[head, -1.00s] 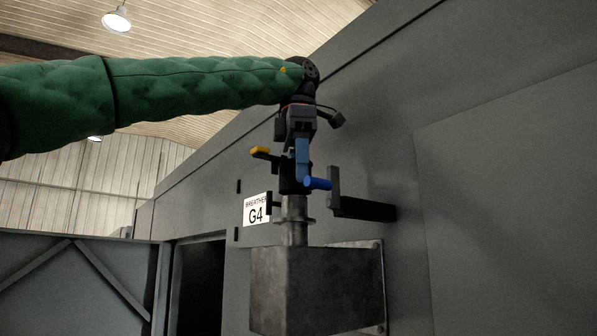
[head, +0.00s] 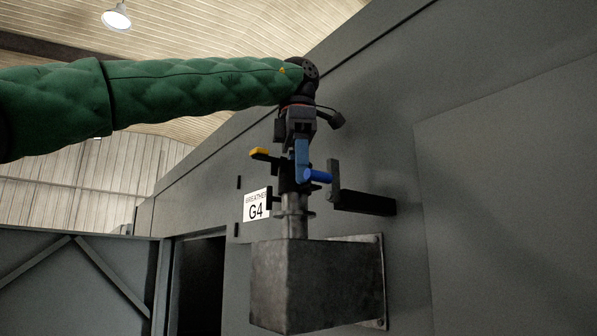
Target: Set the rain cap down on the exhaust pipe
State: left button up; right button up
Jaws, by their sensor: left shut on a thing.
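My left gripper (head: 301,150) points down at the end of the green-sleeved arm. It is shut on the rain cap (head: 291,176), a small dark piece partly hidden by the blue upright part in front. A yellow tab juts out at the left of the gripper. The exhaust pipe (head: 294,222) is a grey upright tube with a flange, rising from a grey metal box. The cap is directly above the pipe and very close to its top. I cannot tell whether they touch. My right gripper is not in view.
The grey box (head: 300,285) is fixed to the enclosure wall (head: 480,200). A dark bar (head: 365,203) with an upright end plate juts from the wall close to the right of the gripper. A white G4 sign (head: 257,208) is behind, at left. Space left of the pipe looks free.

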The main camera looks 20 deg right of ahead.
aim_at(299, 190)
pick_arm(q)
jog(key=shift+f+b, duration=0.3)
jog(key=shift+f, duration=0.35)
jog(key=shift+f+b, duration=0.5)
jog(key=shift+f, duration=0.45)
jog(key=o, duration=1.4)
jog(key=shift+o, duration=0.2)
jog(key=shift+w+r, duration=0.1)
jog(key=shift+r, duration=0.5)
notch_tip(299, 190, up, 6)
jog(key=shift+f+p, duration=0.25)
jog(key=shift+p, duration=0.55)
jog(key=shift+r, duration=0.55)
